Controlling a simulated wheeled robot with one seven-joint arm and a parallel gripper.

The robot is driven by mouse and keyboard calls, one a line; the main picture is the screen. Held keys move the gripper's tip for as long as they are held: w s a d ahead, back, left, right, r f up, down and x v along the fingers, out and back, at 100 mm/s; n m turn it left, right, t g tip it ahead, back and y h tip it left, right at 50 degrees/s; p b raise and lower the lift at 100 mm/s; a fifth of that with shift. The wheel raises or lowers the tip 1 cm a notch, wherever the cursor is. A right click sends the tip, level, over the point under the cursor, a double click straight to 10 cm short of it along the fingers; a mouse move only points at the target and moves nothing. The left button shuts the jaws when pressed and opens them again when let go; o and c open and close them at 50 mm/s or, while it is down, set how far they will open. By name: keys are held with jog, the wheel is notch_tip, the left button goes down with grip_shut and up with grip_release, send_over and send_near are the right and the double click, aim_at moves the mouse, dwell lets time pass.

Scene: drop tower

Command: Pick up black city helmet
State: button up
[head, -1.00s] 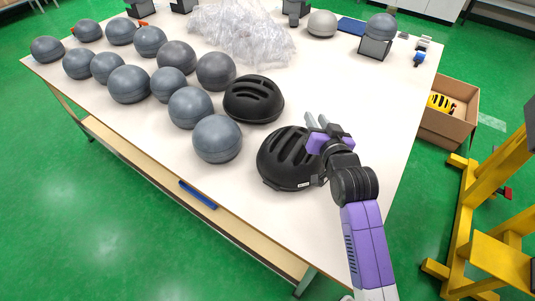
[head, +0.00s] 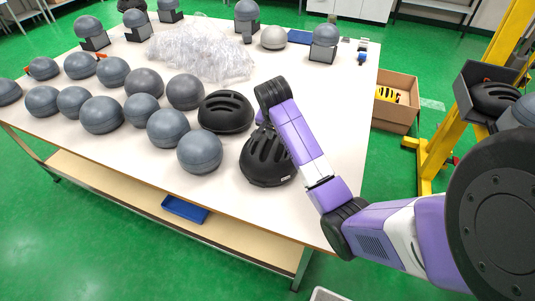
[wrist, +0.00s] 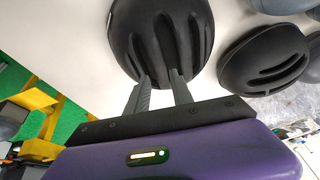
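Two black vented helmets sit on the white table, and I cannot tell by name which is the city helmet. The nearer helmet (head: 266,162) has long slots and a small white label at its rim. The other helmet (head: 226,112) sits just behind it to the left. In the wrist view the nearer helmet (wrist: 160,35) is straight ahead, and the other helmet (wrist: 265,55) is to the right. My gripper (wrist: 160,75) is open, its two fingers apart and overlapping the near helmet's edge. I cannot tell whether they touch it.
Several grey balls (head: 200,151) stand left of the helmets. Clear plastic wrap (head: 200,50) lies behind. The table (head: 310,215) is bare at front right. A cardboard box (head: 397,105) and a yellow frame (head: 440,130) stand to the right.

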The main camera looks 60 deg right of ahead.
aim_at(278, 140)
jog(key=x, duration=0.3)
jog(key=p+x, duration=0.1)
jog(key=x, duration=0.2)
jog(key=shift+w+d, duration=0.1)
jog(key=shift+d, duration=0.35)
jog(key=shift+c, duration=0.5)
grip_shut()
dwell(0.5)
